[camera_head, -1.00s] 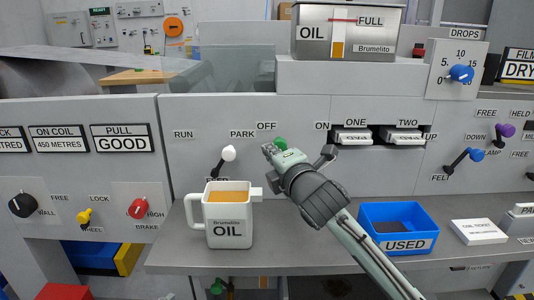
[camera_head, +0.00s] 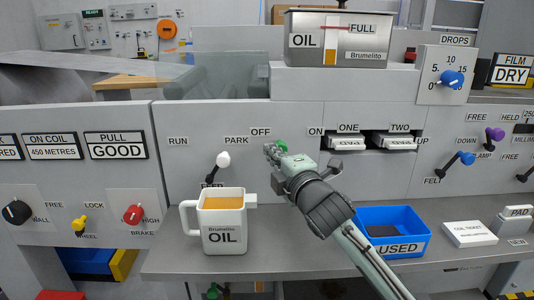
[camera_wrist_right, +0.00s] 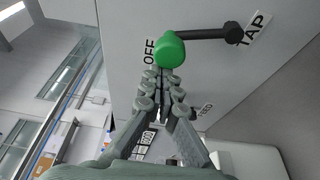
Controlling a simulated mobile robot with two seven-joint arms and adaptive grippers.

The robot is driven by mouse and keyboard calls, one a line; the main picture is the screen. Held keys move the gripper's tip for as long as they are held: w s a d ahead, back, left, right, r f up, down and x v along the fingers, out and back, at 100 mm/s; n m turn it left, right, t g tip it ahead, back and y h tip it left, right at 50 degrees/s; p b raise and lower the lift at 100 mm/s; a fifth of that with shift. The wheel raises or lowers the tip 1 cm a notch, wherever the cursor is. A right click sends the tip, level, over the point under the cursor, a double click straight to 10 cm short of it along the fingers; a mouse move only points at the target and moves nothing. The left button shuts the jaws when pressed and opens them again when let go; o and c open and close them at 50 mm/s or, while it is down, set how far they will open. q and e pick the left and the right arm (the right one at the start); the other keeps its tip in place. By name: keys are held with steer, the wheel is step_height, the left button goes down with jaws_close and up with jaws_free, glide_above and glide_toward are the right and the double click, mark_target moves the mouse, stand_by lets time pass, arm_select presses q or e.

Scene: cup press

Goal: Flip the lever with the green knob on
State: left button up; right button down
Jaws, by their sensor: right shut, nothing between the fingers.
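The green knob (camera_wrist_right: 170,50) is on the end of a dark lever in the right wrist view. The lever (camera_wrist_right: 205,34) runs to a pivot by the TAP label, and the OFF label is beside the knob. In the head view the green knob (camera_head: 281,146) shows between the OFF and ON labels, mostly behind my right gripper (camera_head: 272,152). In the right wrist view my right gripper (camera_wrist_right: 163,80) is shut and empty, its fingertips right at the knob; I cannot tell whether they touch. My left gripper is not in view.
A white OIL jug (camera_head: 223,220) stands on the counter (camera_head: 300,262), left of my right arm. A blue USED tray (camera_head: 393,231) is to the right. A white-knobbed lever (camera_head: 222,160) is left on the panel, and blue (camera_head: 467,158) and purple (camera_head: 494,134) ones are right.

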steer(key=d+m, duration=0.1)
steer(key=d+m+t, duration=0.1)
steer(key=m, duration=0.1)
steer(key=shift+r, duration=0.4)
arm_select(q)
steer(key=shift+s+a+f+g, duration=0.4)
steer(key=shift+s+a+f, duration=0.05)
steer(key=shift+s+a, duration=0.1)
arm_select(e)
steer(key=d+m+t, duration=0.1)
steer(key=m, duration=0.1)
steer(key=d+m+h, duration=0.1)
steer(key=d+m, duration=0.1)
steer(key=m, duration=0.1)
steer(key=d+m+t, duration=0.1)
steer(key=d+m, duration=0.1)
steer(key=m, duration=0.1)
steer(key=shift+d+f+t, duration=0.1)
steer(key=shift+d+t, duration=0.15)
steer(key=shift+t, duration=0.05)
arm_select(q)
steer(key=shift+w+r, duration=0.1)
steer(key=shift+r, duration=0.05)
arm_select(e)
steer(key=shift+d, duration=0.1)
